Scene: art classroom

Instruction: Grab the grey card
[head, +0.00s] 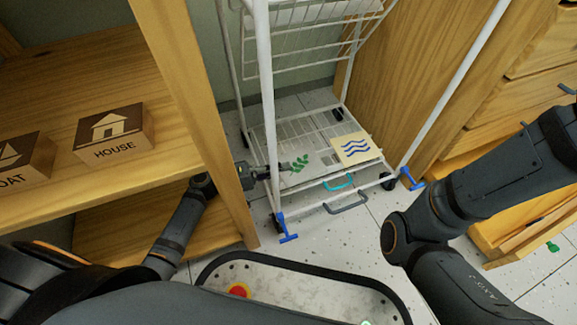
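A grey card (307,169) with a green leaf print lies on the bottom shelf of the white wire cart (267,95), at the shelf's left. Its edges blend with the pale shelf and are hard to make out. My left gripper (279,172) reaches in from the left, past the wooden shelf's upright, with its fingertips at the card's left side. A cart post partly covers the gripper. I cannot tell if the fingers are open or touch the card. My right arm comes in at the right, and its gripper is out of the frame.
A cream card (355,149) with blue waves lies right of the grey one. A teal handle (340,182) and a grey handle (346,204) are at the cart's front. A wooden shelf (95,185) with a HOUSE block (111,134) stands left, wooden drawers (520,100) right.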

